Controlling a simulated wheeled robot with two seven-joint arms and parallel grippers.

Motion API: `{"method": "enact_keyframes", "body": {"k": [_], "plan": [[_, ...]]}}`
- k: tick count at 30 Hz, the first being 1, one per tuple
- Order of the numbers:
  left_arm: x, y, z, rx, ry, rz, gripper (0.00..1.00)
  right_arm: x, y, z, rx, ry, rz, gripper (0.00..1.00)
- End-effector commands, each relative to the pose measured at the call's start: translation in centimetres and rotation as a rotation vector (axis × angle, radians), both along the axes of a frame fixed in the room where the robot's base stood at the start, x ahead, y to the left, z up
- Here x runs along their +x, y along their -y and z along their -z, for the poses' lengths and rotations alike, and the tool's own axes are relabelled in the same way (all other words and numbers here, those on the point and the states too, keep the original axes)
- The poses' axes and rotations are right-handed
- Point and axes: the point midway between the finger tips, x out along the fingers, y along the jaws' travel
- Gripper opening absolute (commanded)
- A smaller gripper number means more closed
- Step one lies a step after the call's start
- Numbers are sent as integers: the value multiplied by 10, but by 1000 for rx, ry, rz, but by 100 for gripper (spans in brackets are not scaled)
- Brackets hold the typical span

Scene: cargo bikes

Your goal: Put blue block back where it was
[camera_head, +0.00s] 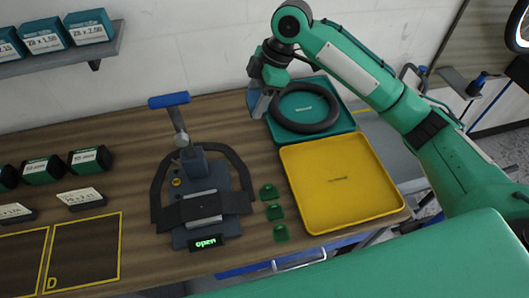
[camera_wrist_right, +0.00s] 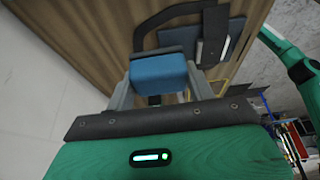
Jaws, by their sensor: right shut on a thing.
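My right gripper (camera_head: 260,103) reaches in from the right and hangs above the back of the wooden table, beside the teal tray (camera_head: 350,123). The right wrist view shows the blue block (camera_wrist_right: 158,75) between its two fingers, which are shut on it. In the head view the block is mostly hidden by the gripper, with only a blue-grey patch at the fingertips. I cannot tell whether the block touches the table. My left gripper is not in view.
The teal tray holds a black ring (camera_head: 303,109); an empty yellow tray (camera_head: 340,185) stands in front. To the left are a clamp fixture (camera_head: 200,190) with a raised blue handle and "open" display, small green pieces (camera_head: 275,213) and boxes (camera_head: 90,159). A shelf (camera_head: 60,60) is above.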

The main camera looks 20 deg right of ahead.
Motion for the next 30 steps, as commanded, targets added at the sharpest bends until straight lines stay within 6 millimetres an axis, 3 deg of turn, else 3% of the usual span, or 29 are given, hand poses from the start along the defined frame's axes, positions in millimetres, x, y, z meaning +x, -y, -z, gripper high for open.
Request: {"method": "enact_keyframes", "body": {"k": [5, 16, 30], "plan": [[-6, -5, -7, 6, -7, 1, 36, -2, 1, 34, -1, -7, 1, 33], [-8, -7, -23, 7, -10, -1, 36, -2, 0, 129, -1, -4, 0, 33], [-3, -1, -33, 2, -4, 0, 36, -1, 0, 182, -2, -5, 1, 33]]}}
